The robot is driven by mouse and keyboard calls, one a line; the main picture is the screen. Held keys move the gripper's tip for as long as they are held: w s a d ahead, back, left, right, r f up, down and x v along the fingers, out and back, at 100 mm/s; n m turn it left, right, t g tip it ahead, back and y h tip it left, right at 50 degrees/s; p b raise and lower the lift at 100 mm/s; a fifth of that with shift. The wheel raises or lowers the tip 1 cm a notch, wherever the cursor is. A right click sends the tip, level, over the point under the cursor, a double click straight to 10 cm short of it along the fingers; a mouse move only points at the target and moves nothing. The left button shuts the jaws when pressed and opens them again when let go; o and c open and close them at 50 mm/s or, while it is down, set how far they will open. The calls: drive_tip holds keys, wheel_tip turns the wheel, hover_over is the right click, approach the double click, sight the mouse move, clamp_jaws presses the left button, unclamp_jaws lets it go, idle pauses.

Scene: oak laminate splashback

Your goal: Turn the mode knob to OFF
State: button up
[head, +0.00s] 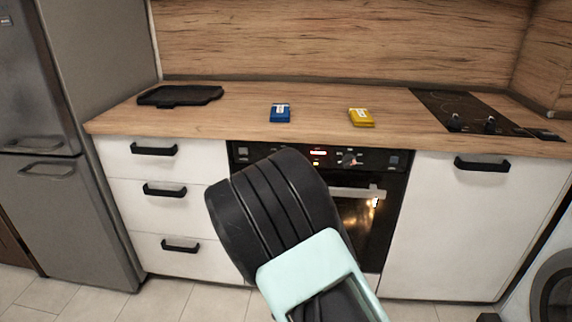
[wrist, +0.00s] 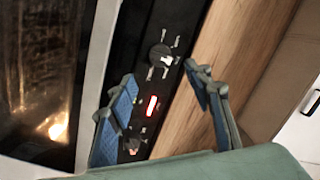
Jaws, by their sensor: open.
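The oven's dark control panel (head: 383,160) is below the worktop edge, and it runs diagonally through the wrist view (wrist: 183,22). A round dark knob (wrist: 159,56) with a pale pointer and small marks around it sits on the panel; it is right of the red display in the head view (head: 350,159). A second knob (wrist: 132,143) with an orange-red mark is partly covered by my left finger. The labels are too small to read, so I cannot tell which is the mode knob. My gripper (wrist: 160,76) is open and empty, its fingertips either side of the panel. In the head view my arm hides it.
The red display (wrist: 152,105) lies between the knobs. The oven door handle (head: 357,192) is below the panel. A blue box (head: 281,113), a yellow box (head: 361,117), a black tray (head: 180,95) and a hob (head: 462,108) are on the wooden worktop (head: 225,122).

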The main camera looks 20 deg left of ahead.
drive_tip(key=b+x, duration=0.1)
drive_tip(key=x, duration=0.8)
drive_tip(key=shift+w, duration=0.2)
drive_tip(key=shift+a, duration=0.1)
drive_tip(key=c, duration=1.1)
